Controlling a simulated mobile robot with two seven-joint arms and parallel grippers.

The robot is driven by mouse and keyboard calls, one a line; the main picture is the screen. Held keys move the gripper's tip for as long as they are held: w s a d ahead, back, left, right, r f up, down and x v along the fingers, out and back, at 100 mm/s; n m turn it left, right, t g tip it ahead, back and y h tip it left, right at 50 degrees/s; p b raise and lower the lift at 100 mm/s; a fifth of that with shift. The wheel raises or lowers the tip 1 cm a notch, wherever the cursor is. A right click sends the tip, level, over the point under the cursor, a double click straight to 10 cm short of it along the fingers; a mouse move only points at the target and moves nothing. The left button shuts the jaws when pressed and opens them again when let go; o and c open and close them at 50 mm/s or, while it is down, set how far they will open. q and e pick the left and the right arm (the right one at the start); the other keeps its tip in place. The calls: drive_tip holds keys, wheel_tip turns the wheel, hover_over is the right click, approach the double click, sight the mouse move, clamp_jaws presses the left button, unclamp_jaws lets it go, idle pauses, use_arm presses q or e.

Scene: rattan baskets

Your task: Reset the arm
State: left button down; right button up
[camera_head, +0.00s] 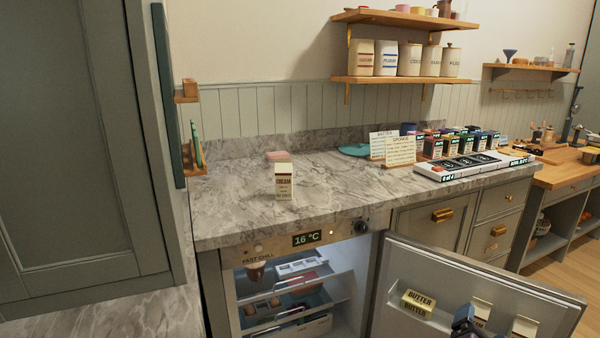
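A dark blue and black part, which looks like my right gripper (466,323), shows at the bottom edge in front of the open fridge door. It is cut off by the frame, so its fingers cannot be made out. My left gripper is not in view. The under-counter fridge (345,262) stands open, with its door (480,275) swung out to the right. A cream carton (284,182) stands upright on the marble counter (225,205) above the fridge.
A butter pack (417,304) and cartons sit in the door. Fridge shelves hold several items. Recipe cards (400,150) and a tray of small boxes (470,164) occupy the counter's right. A tall cabinet (75,130) blocks the left.

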drive_tip(key=s+a+f+m+g+y+b, duration=0.2)
drive_tip(key=s+a+f+m+y+b, duration=0.3)
drive_tip(key=s+f, duration=0.55)
drive_tip(key=s+a+f+m+g+y, duration=0.1)
drive_tip(key=s+f+m+g+y, duration=0.15)
drive_tip(key=s+f+m, duration=0.6)
use_arm(q)
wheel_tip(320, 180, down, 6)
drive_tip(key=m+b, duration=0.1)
drive_tip(key=b, duration=0.2)
use_arm(e)
drive_tip(key=s+a+f+m+y, duration=0.3)
drive_tip(key=s+f+m, duration=0.3)
drive_tip(key=s, duration=0.4)
use_arm(q)
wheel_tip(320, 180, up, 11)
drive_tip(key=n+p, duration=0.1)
drive_tip(key=p, duration=1.2)
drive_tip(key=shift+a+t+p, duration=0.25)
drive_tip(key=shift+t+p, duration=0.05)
drive_tip(key=shift+p, duration=0.1)
use_arm(e)
wheel_tip(320, 180, up, 11)
drive_tip(key=m, duration=0.2)
drive_tip(key=shift+w+d, duration=0.15)
drive_tip(key=shift+d, duration=0.1)
